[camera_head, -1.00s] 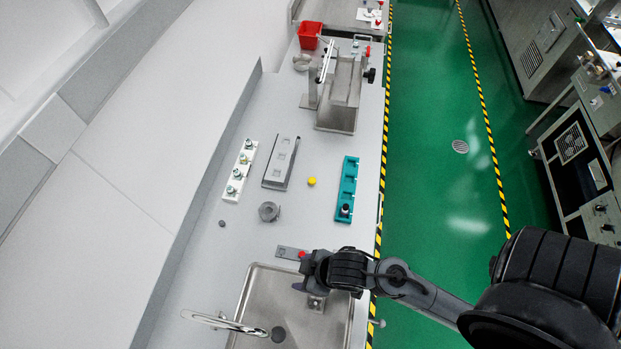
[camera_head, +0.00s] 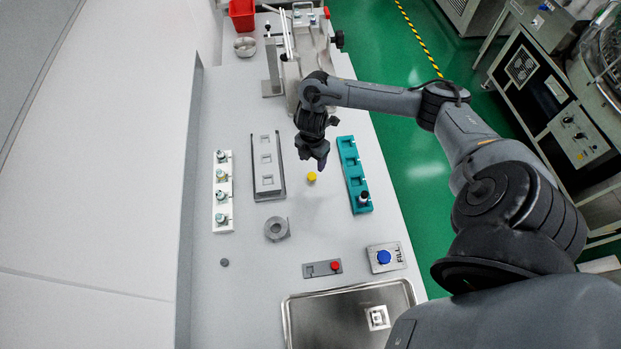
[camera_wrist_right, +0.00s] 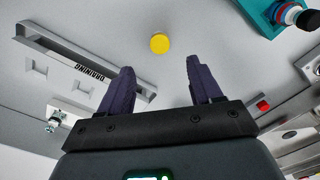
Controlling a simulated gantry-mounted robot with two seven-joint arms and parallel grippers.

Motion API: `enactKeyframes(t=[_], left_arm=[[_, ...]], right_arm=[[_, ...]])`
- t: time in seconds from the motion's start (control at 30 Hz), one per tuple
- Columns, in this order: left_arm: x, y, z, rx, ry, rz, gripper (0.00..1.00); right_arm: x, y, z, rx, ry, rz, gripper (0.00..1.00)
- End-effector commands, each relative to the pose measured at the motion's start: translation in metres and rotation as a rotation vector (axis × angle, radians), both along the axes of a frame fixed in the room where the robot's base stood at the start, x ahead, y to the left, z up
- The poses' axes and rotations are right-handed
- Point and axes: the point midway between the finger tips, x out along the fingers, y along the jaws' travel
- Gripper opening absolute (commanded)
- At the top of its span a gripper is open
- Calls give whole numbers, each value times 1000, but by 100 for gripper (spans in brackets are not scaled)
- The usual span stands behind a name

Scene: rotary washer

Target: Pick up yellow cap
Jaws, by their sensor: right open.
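The yellow cap (camera_head: 311,176) is a small round disc lying on the grey bench top. It also shows in the right wrist view (camera_wrist_right: 159,43), beyond the fingertips and roughly between them. My right gripper (camera_head: 317,163) points down just above and slightly behind the cap in the head view. In the right wrist view its two dark fingers (camera_wrist_right: 160,75) are spread apart with nothing between them. The cap is not touched as far as I can tell. My left gripper is not in view.
A grey tray with square slots (camera_head: 267,185) and a white rack of vials (camera_head: 222,180) lie left of the cap. A teal rack (camera_head: 353,175) lies right.

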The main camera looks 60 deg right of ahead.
Motion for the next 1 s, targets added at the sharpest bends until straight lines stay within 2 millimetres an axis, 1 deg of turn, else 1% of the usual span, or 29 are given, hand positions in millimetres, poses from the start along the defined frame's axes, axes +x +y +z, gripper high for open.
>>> enactKeyframes(t=[0.03, 0.2, 0.3, 0.57, 0.83, 1.0], left_arm=[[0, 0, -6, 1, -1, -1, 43], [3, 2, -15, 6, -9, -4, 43], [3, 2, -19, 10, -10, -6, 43], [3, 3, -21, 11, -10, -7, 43], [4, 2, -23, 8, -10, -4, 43], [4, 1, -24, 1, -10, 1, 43]], right_arm=[[1, 2, -10, 4, -3, -1, 64], [2, 2, -33, 5, -4, -2, 64], [2, 2, -44, 3, -5, -1, 64], [1, 1, -55, 3, -3, -1, 64], [-2, 0, -89, 4, -4, -2, 64], [-2, 0, -100, 1, -5, -1, 64]])
